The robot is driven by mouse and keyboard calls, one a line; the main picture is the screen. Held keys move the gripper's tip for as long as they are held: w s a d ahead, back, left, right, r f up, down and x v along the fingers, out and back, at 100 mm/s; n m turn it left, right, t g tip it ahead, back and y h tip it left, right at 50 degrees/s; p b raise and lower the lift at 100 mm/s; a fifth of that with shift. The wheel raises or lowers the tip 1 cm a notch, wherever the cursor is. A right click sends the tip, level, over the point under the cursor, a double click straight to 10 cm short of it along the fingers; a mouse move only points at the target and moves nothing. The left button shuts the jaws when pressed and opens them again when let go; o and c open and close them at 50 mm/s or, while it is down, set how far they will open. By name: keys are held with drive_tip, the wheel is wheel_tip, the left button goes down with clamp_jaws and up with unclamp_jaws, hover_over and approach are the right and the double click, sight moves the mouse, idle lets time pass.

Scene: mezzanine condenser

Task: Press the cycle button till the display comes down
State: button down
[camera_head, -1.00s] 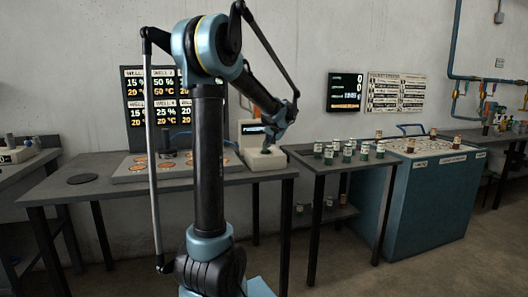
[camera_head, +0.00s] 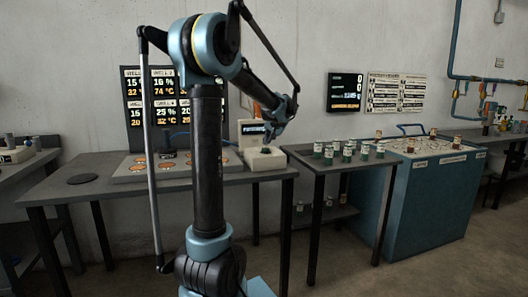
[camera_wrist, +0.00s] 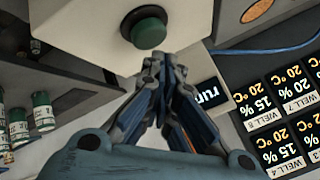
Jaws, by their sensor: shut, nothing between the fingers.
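A green round button (camera_wrist: 149,28) sits on a pale box (camera_wrist: 85,25) in the wrist view. My gripper (camera_wrist: 166,62) is shut and empty, its fingertips just beside the button in that picture; I cannot tell whether they touch it. A small black display (camera_wrist: 209,93) beyond the fingers shows white letters starting "run"; the fingers hide the rest. In the head view the pale unit (camera_head: 264,158) stands at the table's right end, with its small display (camera_head: 252,128) upright behind. My gripper (camera_head: 268,138) is just above its base there, and the button cannot be made out.
A board of well readings (camera_head: 150,100) stands behind a plate with orange discs (camera_head: 140,173) on the same table (camera_head: 60,187). Several green-and-white jars (camera_head: 347,152) stand on the table to the right. A blue cabinet (camera_head: 425,205) stands farther right.

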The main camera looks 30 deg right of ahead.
drive_tip(key=shift+r, duration=0.1)
drive_tip(key=shift+r, duration=2.4)
drive_tip(key=s+a+f+n+g+y, duration=0.1)
drive_tip(key=a+f, duration=0.1)
drive_tip(key=a, duration=0.7)
drive_tip(key=s+a+f+n+g+y, duration=0.1)
drive_tip(key=a+f+n, duration=0.1)
drive_tip(key=a, duration=0.8)
drive_tip(key=s+a+f+n+g, duration=0.15)
drive_tip(key=s+a+f, duration=0.3)
drive_tip(key=a, duration=0.55)
drive_tip(key=s+a+f+n+g, duration=0.1)
drive_tip(key=s+a+f+n, duration=0.15)
drive_tip(key=s+a, duration=0.5)
drive_tip(key=s+a+f+n+g, duration=0.1)
drive_tip(key=s+a+f+n, duration=0.1)
drive_tip(key=s+a+f, duration=0.3)
drive_tip(key=s+a+f+n+g, duration=0.1)
drive_tip(key=s+a+f, duration=0.4)
drive_tip(key=s+f, duration=0.5)
drive_tip(key=shift+s+f+n+h, duration=0.3)
drive_tip(key=shift+s+n+h, duration=0.1)
drive_tip(key=shift+s, duration=0.55)
